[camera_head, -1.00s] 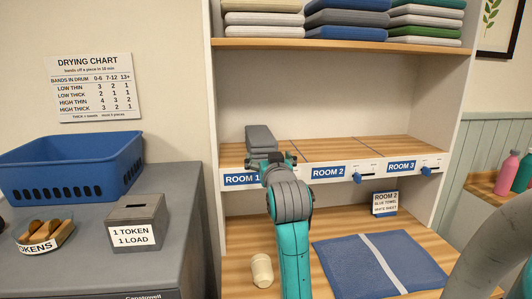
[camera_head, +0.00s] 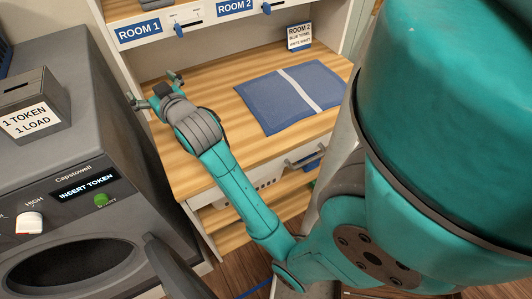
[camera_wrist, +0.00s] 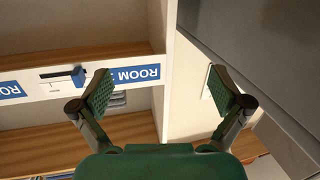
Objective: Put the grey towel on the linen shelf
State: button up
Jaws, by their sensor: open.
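The grey towel (camera_head: 155,4) lies folded on the wooden shelf (camera_head: 120,13) behind the ROOM 1 label, cut off by the top edge of the head view. The wrist view is upside down; there, folded grey layers of the towel (camera_wrist: 118,99) show behind the left finger. My gripper (camera_head: 155,90) is open and empty, in front of and below the ROOM 1 label, near the left end of the wooden counter. In the wrist view my gripper (camera_wrist: 161,90) has its fingers wide apart, with nothing between them.
A blue cloth with a white stripe (camera_head: 290,97) lies on the counter, with a ROOM 2 card (camera_head: 299,37) behind it. A grey machine (camera_head: 80,190) with a token box (camera_head: 32,108) stands close at the left. Blue slider knobs (camera_head: 180,30) stick out from the label strip.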

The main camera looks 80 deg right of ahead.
jog(key=s+a+f+n+t+y, duration=0.1)
jog(key=s+a+f+n+y, duration=0.15)
jog(key=s+a+f, duration=0.45)
jog(key=s+a+f+n+y, duration=0.1)
jog(key=s+a+f+y, duration=0.25)
jog(key=a+f, duration=0.8)
jog(key=s+a+n+y, duration=0.1)
jog(key=s+a, duration=0.4)
jog(key=s, duration=0.7)
jog(key=s+a+f+n+y, duration=0.1)
jog(key=s+a, duration=0.5)
jog(key=s, duration=0.6)
jog(key=shift+a+f+n+y, duration=0.3)
jog(key=shift+n+y, duration=0.35)
jog(key=shift+y, duration=0.55)
